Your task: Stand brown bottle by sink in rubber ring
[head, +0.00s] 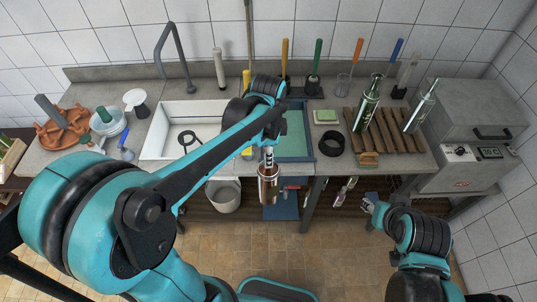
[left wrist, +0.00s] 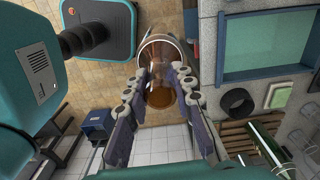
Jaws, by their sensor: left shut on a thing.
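The brown bottle (head: 268,186) hangs over the floor in front of the counter's front edge, roughly upright. My left gripper (head: 268,152) is shut on it near its top. In the left wrist view the brown bottle (left wrist: 160,95) lies between the two fingers of my left gripper (left wrist: 160,88). The black rubber ring (head: 332,143) lies flat and empty on the counter, right of the sink (head: 152,138), apart from the bottle. My right gripper (head: 369,204) is low in front of the counter at the right; its fingers are too small to read.
A wooden slatted rack (head: 386,134) with green bottles (head: 367,103) on it stands right of the ring. A green sponge (head: 326,116) lies behind the ring. A grey machine (head: 470,125) is at the far right. Brushes stand along the back wall. A bucket (head: 223,195) is below.

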